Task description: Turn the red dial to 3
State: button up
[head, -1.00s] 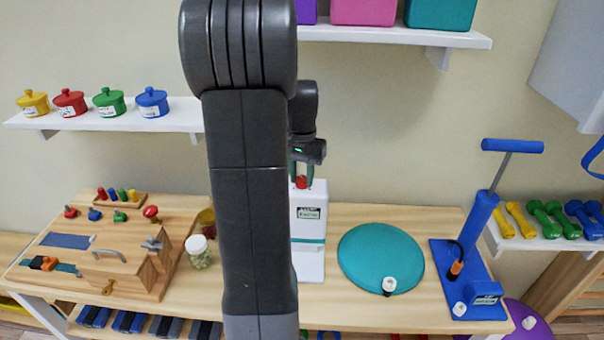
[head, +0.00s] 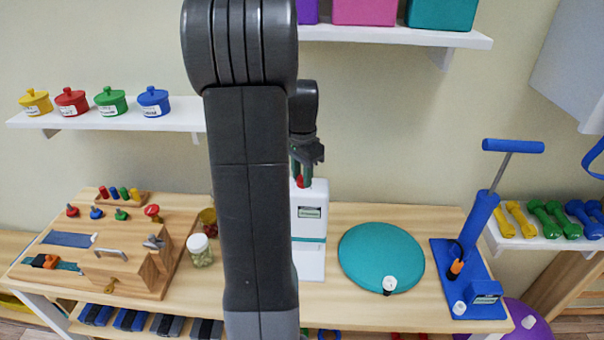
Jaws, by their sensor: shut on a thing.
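The red dial (head: 300,182) sits on top of a white upright device (head: 309,215) with a small label window and a teal band, standing on the wooden table. My gripper (head: 302,176) points down over the device and is shut on the red dial. My arm covers the left part of the device. Only a small part of the dial shows, and its number markings cannot be read.
A teal domed cushion (head: 380,254) and a blue pump (head: 478,235) stand to the right. A lidded jar (head: 200,250) and a wooden activity board (head: 120,265) are to the left. A wall shelf (head: 175,118) holds several coloured pots.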

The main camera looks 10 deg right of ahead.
aim_at(302, 178)
jog(key=shift+r, duration=0.1)
jog(key=o, duration=1)
notch_tip(302, 178, up, 14)
jog(key=shift+f+b, duration=0.15)
jog(key=shift+b, duration=0.4)
notch_tip(302, 178, down, 14)
jog(key=shift+r+p, duration=0.1)
jog(key=shift+p, duration=0.45)
